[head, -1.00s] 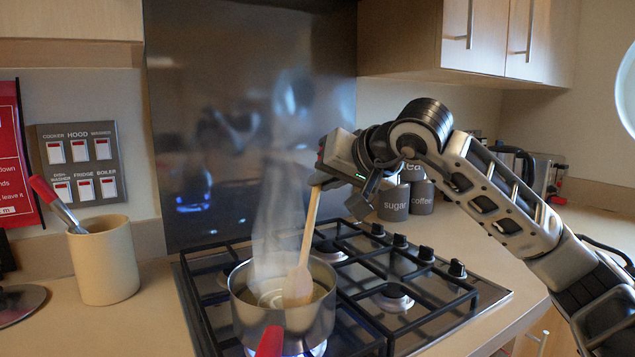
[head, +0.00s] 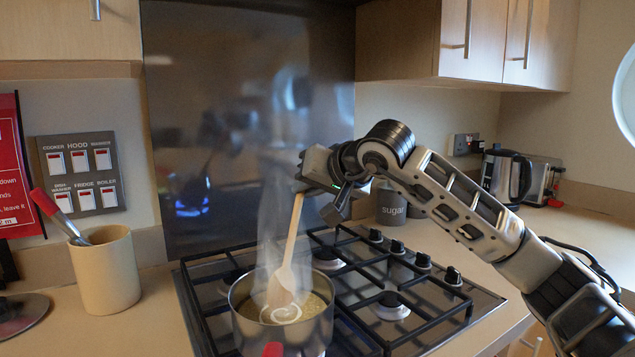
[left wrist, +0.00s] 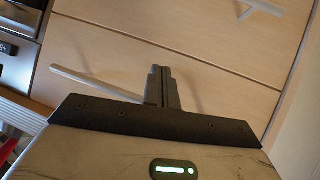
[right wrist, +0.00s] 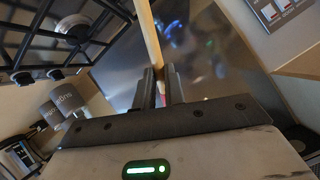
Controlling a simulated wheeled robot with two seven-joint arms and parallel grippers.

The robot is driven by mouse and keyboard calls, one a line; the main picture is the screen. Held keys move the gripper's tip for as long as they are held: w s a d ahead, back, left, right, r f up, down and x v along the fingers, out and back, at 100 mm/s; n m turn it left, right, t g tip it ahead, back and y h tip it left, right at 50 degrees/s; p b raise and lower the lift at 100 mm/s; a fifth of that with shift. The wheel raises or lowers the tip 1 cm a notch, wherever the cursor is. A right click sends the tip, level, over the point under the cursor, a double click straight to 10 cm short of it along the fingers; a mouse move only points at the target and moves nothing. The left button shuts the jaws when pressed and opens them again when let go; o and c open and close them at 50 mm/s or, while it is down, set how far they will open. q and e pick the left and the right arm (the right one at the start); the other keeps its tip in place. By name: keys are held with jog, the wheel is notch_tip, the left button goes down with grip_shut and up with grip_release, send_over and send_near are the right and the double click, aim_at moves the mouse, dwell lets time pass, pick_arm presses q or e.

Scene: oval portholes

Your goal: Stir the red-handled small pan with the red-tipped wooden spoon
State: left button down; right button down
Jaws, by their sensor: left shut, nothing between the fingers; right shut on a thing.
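The small steel pan (head: 249,331) stands on the front left burner, with its red handle (head: 272,349) toward me at the bottom edge. Yellowish contents with a pale swirl show in it, and steam rises. My right gripper (head: 304,186) is above and behind the pan, shut on the wooden spoon (head: 290,242) near its upper end. The spoon's head is down in the pan, its handle tilted slightly right. In the right wrist view the spoon (right wrist: 150,38) runs between the fingers (right wrist: 160,88), with a bit of red there. My left gripper (left wrist: 161,85) is shut and empty, before wooden cabinet fronts.
The black hob grates (head: 420,318) surround the pan. A cream pot (head: 106,272) with a red-handled utensil stands left. A sugar canister (head: 391,207), kettle (head: 506,175) and toaster (head: 541,180) are at the right. The steel splashback (head: 240,110) rises behind.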

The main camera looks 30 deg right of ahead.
jog(key=shift+w+a+r, duration=0.1)
jog(key=shift+w+a, duration=0.15)
jog(key=shift+a, duration=0.4)
jog(key=shift+s+a, duration=0.2)
jog(key=shift+a, duration=0.35)
jog(key=shift+s+a, duration=0.2)
jog(key=shift+a, duration=0.3)
jog(key=shift+s+d+b, duration=0.45)
jog(key=shift+s+d, duration=0.6)
jog(key=shift+s, duration=0.05)
